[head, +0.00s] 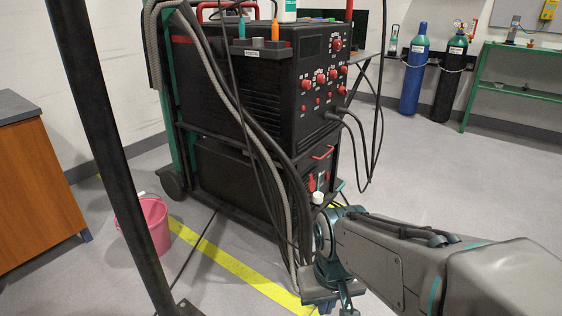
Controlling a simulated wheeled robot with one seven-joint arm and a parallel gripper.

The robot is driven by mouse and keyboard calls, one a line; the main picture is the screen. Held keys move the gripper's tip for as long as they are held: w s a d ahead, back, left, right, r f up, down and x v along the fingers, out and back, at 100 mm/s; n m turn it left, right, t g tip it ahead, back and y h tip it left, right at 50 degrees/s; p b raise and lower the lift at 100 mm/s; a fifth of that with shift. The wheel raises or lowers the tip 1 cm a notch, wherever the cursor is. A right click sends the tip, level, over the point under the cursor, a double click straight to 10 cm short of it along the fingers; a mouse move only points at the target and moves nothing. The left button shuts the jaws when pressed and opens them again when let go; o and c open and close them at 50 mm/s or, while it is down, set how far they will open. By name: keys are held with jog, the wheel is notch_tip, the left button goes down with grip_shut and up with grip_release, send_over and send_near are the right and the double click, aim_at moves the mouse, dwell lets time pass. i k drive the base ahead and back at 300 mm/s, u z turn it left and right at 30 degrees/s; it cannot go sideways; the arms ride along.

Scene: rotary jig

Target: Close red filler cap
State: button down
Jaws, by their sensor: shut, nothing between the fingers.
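A small red part (312,183), which looks like the red filler cap, shows on the front of the lower black unit (235,180) of the welding cart. A white round piece (318,198) sits just below it. At this size I cannot tell whether the cap is open or closed. My gripper (346,304) is at the bottom edge of the head view, low and in front of the cart, pointing down. It is shut and empty, well below the red part and apart from it. Its tips are partly cut off by the frame edge.
Cables and a grey hose (245,130) hang down the cart's side. A red handle (323,153) is above the cap area. A pink bucket (152,225) and dark post (108,160) stand left. Gas cylinders (414,80) are far right. Open floor lies right of the cart.

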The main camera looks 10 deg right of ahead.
aim_at(311, 185)
jog(key=z, duration=1.65)
jog(key=i, duration=2.05)
jog(key=u, duration=3.1)
